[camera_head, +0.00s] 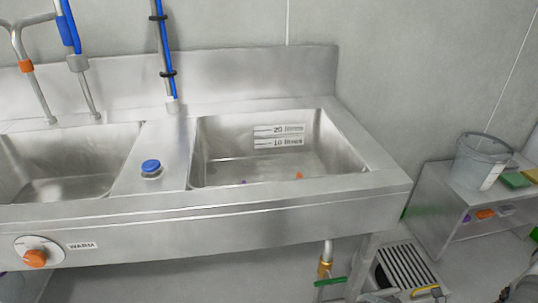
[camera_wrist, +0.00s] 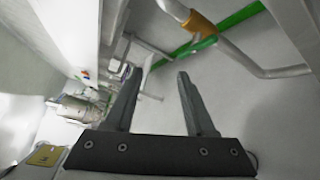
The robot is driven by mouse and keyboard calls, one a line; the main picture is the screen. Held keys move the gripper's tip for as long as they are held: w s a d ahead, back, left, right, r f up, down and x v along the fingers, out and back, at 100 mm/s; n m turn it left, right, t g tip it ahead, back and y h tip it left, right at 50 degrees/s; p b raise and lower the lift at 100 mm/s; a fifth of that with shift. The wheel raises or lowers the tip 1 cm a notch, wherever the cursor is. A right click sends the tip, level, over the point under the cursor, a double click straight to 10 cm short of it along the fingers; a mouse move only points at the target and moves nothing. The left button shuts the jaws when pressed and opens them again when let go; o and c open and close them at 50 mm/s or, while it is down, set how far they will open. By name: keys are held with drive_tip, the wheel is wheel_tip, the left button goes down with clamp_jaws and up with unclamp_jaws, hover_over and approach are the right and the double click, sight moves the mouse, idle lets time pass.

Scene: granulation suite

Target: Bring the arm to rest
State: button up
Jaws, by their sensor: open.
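My gripper (camera_wrist: 157,75) shows in the wrist view with its two dark grey fingers apart and nothing between them. Beyond the fingers are a pale surface and a green bar. My arm and gripper do not show in the head view, so I cannot tell from it where the gripper is relative to the sink.
A steel sink unit has a right basin (camera_head: 280,155) and a left basin (camera_head: 70,165). A blue knob (camera_head: 151,168) stands between them, and an orange dial (camera_head: 36,258) is on the front. At right, a low steel bench (camera_head: 437,202) carries a clear bucket (camera_head: 478,160). A floor grate (camera_head: 407,267) lies below.

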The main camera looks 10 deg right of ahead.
drive_tip(key=a+r+n+g+h+p, duration=0.1)
drive_tip(key=a+r+n+g+h, duration=0.2)
drive_tip(key=a+r+n, duration=0.6)
drive_tip(key=a+r+n+g+h, duration=0.3)
drive_tip(key=r+n+h, duration=0.1)
drive_tip(key=r+n, duration=1.05)
drive_tip(key=a+r+n+g+h+p, duration=0.1)
drive_tip(key=a+r+n+g+h, duration=0.2)
drive_tip(key=a+r+n, duration=0.6)
drive_tip(key=s+d+r+n+t+h, duration=0.2)
drive_tip(key=s+r+n+t, duration=0.2)
drive_tip(key=s+r+n, duration=0.35)
wheel_tip(320, 180, up, 17)
drive_tip(key=w+p, duration=0.1)
drive_tip(key=p, duration=1.7)
drive_tip(key=shift+a+r, duration=0.15)
drive_tip(key=shift+w, duration=0.1)
drive_tip(key=shift+c, duration=0.3)
drive_tip(key=shift+a, duration=0.15)
